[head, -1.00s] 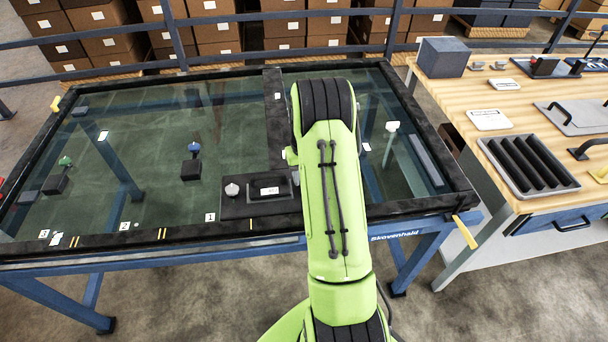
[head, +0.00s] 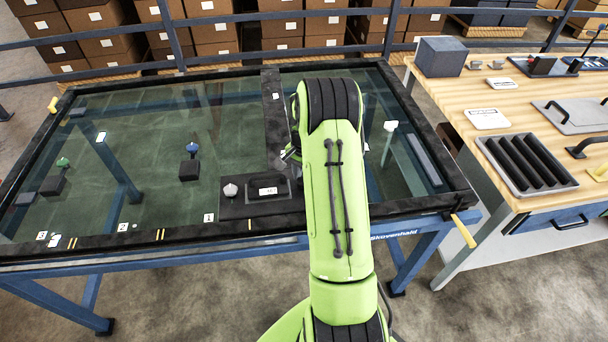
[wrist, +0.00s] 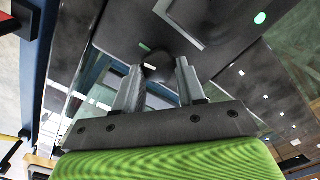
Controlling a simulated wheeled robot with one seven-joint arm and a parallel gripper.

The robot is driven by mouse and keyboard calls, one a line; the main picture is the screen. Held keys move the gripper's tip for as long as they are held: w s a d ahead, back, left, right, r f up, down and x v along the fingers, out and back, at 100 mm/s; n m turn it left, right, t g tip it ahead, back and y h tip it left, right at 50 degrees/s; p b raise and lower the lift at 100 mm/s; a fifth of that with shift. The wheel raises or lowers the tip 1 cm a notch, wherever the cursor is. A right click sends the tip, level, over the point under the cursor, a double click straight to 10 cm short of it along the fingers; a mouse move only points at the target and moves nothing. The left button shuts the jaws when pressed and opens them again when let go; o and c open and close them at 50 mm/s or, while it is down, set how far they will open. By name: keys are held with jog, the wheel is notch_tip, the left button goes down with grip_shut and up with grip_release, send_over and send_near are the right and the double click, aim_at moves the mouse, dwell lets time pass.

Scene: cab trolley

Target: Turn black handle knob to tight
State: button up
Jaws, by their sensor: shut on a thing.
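My gripper shows in the wrist view (wrist: 160,72), its two grey fingers on either side of a round black knob (wrist: 157,66) on a dark panel. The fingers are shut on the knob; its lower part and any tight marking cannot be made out. In the head view my green arm hides the knob and most of the gripper. The black panel (head: 235,209) with a grey round knob (head: 230,190) and a labelled recess (head: 268,191) shows left of the arm, at the near edge of the framed glass.
Blue (head: 190,168) and green (head: 62,164) knobs on black blocks stand left on the glass. A wooden bench (head: 550,110) with a black ribbed tray (head: 575,183) stands to the right. A blue rail (head: 230,18) runs behind the table.

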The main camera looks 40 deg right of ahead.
jog(key=shift+m, duration=1.1)
jog(key=o, duration=1.1)
jog(key=shift+c, duration=0.2)
jog(key=shift+r, duration=0.1)
notch_tip(320, 180, up, 16)
jog(key=p, duration=0.3)
jog(key=shift+f, duration=0.2)
